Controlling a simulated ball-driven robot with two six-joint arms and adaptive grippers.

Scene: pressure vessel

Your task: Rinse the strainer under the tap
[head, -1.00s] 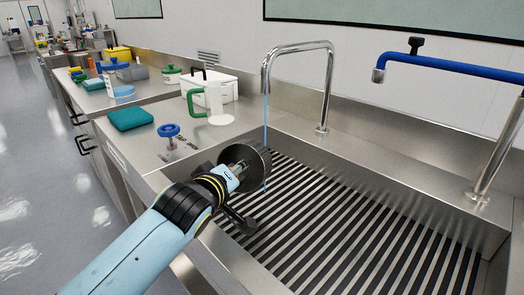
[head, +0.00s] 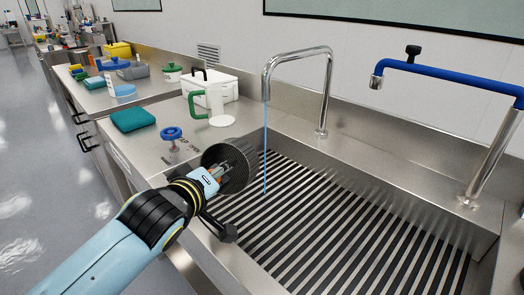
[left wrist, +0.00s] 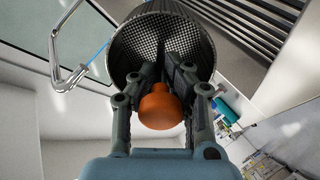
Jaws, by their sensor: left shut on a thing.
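The strainer (head: 238,158), a dark mesh cylinder, is held tilted over the left end of the sink. My left gripper (head: 222,174) is shut on it; in the left wrist view the fingers (left wrist: 162,82) close at the mesh cup (left wrist: 165,38), with an orange knob (left wrist: 160,108) between them. The chrome tap (head: 298,55) runs a thin blue stream of water (head: 265,125). In the head view the stream falls just right of the strainer, apart from it. The tap also shows in the left wrist view (left wrist: 65,72). My right gripper is not in view.
The steel sink has a slatted black floor (head: 345,225). A second tap with a blue spout (head: 450,85) stands right. A blue valve handle (head: 171,133), a teal sponge (head: 133,120), a green-handled jug (head: 218,105) and a white box (head: 215,86) stand left and behind on the counter.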

